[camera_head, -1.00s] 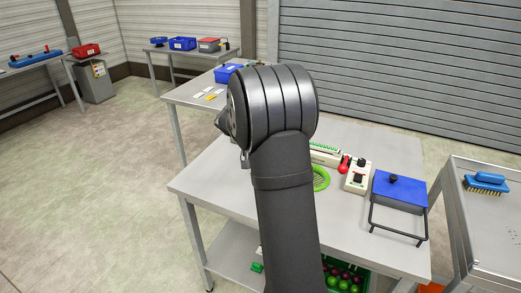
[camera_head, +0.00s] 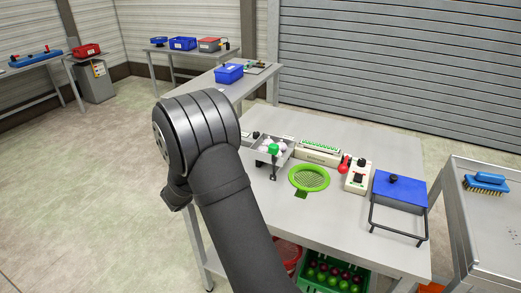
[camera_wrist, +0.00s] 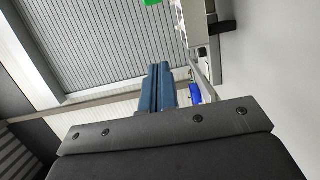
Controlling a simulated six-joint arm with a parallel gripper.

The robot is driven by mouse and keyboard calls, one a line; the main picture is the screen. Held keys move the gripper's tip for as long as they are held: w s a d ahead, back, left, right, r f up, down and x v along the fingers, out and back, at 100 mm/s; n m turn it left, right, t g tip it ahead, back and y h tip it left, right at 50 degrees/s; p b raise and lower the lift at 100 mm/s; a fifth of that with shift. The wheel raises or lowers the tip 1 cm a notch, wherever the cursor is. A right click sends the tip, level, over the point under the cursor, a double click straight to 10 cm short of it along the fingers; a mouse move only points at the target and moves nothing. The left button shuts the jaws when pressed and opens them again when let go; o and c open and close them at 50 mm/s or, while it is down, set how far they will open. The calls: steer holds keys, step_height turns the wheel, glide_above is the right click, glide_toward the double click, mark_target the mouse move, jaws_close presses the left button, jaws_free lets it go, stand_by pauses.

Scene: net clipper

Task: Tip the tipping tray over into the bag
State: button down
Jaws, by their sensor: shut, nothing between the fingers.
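The tipping tray (camera_head: 286,154) is a small grey metal tray near the table's back left. It holds several pale round items and has a green knob (camera_head: 273,149) at its front. I cannot make out a bag for certain; a green mesh ring (camera_head: 309,179) lies right of the tray, and a red mesh thing (camera_head: 289,254) shows below the table top, partly behind my arm. My gripper (camera_wrist: 161,85) shows in the wrist view with its blue fingers together and nothing between them. In the head view my arm hides it, left of the tray.
A cream box with green strips (camera_head: 320,152), a switch box (camera_head: 357,178) with a red knob beside it, and a blue machine with a black frame (camera_head: 399,191) stand on the table. A green crate of red and green balls (camera_head: 338,275) sits below. The table's front is clear.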

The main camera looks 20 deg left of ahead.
mark_target(274, 150)
steer(key=w+d, duration=0.6)
steer(key=w, duration=0.3)
steer(key=shift+w+d, duration=0.3)
steer(key=shift+w, duration=0.1)
steer(key=shift+d+r+m, duration=0.1)
steer(key=shift+d+m, duration=0.3)
steer(key=shift+d, duration=0.05)
stand_by(0.4)
steer(key=shift+d+r+m+g, duration=0.15)
steer(key=shift+d+m+g, duration=0.25)
steer(key=shift+d+m, duration=1.1)
steer(key=d+f+m+y, duration=0.1)
steer(key=d+f+m, duration=0.2)
steer(key=d, duration=0.6)
steer(key=shift+f+g, duration=0.2)
steer(key=shift+g, duration=0.1)
